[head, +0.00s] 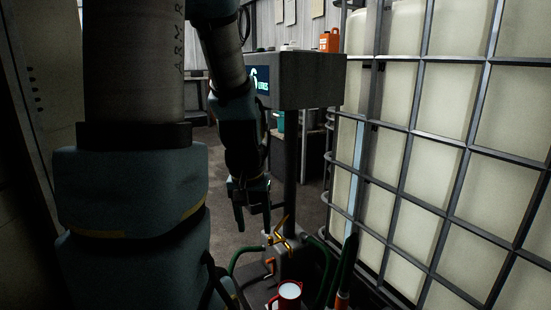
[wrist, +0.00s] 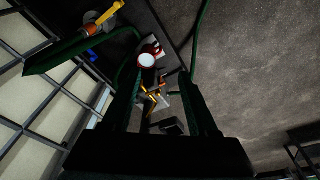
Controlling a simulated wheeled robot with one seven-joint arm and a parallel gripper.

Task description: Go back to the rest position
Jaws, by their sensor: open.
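My gripper (head: 253,218) hangs at the end of my bent arm, in front of the disperser column (head: 291,150). It is open, its fingers point down, and nothing shows between them in the head view. In the wrist view, its two dark fingers (wrist: 163,85) stand apart. The column's yellow lever (head: 282,236) is below and right of the fingers in the head view. A red jug (head: 288,291) with a pale inside stands below the lever. The jug also shows in the wrist view (wrist: 147,60), beyond the fingers. I cannot tell the exact distance to either.
A caged white tank (head: 440,130) fills the right side. The column's display box (head: 300,80) is beside my forearm. Green hoses (head: 326,270) curve around the jug. An orange canister (head: 330,41) stands at the back. Bare floor (wrist: 250,80) lies right in the wrist view.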

